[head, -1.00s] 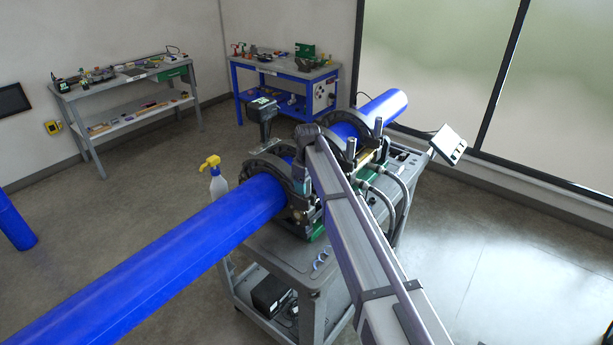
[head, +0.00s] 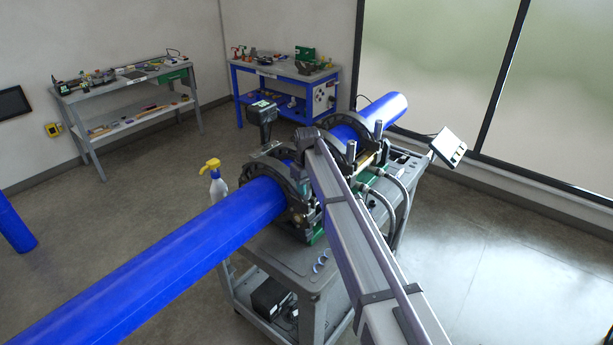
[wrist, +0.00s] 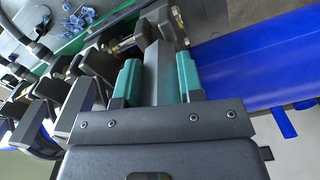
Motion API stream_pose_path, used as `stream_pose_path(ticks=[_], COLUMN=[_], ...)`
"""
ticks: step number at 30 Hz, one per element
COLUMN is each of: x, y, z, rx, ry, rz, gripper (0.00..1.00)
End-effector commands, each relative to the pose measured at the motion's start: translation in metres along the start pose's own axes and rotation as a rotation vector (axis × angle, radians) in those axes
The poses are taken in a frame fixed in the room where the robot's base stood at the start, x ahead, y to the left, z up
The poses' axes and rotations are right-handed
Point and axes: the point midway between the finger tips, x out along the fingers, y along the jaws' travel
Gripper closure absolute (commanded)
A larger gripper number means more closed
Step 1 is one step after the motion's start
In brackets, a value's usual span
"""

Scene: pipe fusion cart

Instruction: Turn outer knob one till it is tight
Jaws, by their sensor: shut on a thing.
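In the wrist view, my gripper (wrist: 158,78) has two teal finger pads closed on the sides of a dark grey knob (wrist: 162,68), whose long grey body lies between them. Other similar grey knobs (wrist: 75,105) stand to the left. In the head view, the knobs sit on the black clamps (head: 296,205) of the fusion machine, which go around the blue pipe (head: 190,240). My arm crosses in front of the machine there and hides most of the gripped knob. I cannot tell the knob's tightness.
The machine stands on a grey cart (head: 290,262). A spray bottle (head: 215,182) with a yellow head is left of the clamps. A control screen (head: 447,147) stands at the cart's right. Two workbenches are at the back, and the floor on the right is clear.

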Motion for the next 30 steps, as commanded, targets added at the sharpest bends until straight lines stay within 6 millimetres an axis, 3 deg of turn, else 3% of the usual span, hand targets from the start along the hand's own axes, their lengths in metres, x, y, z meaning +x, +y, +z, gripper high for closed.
stream_pose_path(ticks=[6,14,19,26,30], x=[0.0000,0.0000,0.0000,0.0000,0.0000], y=[-0.0017,-0.0019,-0.0034,-0.0035,-0.0045], z=[-0.0002,-0.0003,-0.0009,-0.0010,-0.0018], rx=[0.225,0.273,0.494,0.524,0.697], ry=[0.000,0.000,0.000,0.000,0.000], rz=[0.000,0.000,0.000,0.000,0.000], gripper=[0.89,0.89,0.89,0.89,0.89])
